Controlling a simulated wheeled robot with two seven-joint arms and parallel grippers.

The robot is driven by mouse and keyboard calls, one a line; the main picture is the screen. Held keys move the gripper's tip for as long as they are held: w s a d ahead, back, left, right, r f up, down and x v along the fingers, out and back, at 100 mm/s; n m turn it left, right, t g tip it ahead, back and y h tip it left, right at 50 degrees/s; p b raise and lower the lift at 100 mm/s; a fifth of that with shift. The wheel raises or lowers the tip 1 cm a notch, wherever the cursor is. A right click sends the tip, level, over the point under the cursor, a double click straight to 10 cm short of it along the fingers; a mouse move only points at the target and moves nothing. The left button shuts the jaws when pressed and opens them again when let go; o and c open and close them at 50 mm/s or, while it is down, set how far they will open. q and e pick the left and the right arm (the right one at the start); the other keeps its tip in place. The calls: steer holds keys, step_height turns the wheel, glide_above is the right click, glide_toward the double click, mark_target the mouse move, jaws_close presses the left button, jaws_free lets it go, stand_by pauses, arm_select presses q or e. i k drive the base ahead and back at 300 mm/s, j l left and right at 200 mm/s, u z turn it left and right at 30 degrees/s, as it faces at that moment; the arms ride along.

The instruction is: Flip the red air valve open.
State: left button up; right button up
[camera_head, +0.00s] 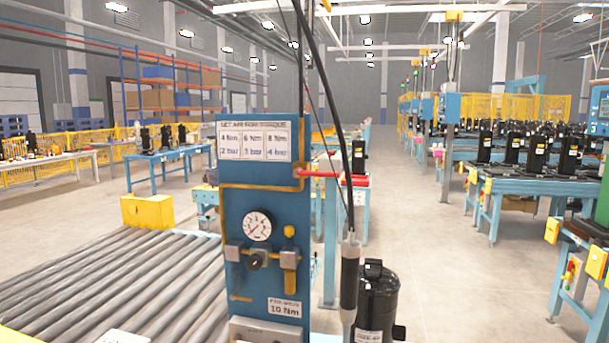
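The red air valve lever (320,174) sticks out horizontally to the right from the upper part of a blue air panel (235,205). A brass-coloured pipe runs around it on the panel. Below it are a round white pressure gauge (257,225) and a regulator with a dark knob (256,260). Neither of my grippers is in view, so I cannot see whether they are open or shut.
A slim black tool (349,280) hangs on a cable just right of the panel, in front of a black compressor (378,300). A roller conveyor (120,285) lies at left. Worktables with compressors stand at right. The floor between is clear.

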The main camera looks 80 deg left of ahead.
mark_target(299, 171)
steer(key=u, duration=2.4)
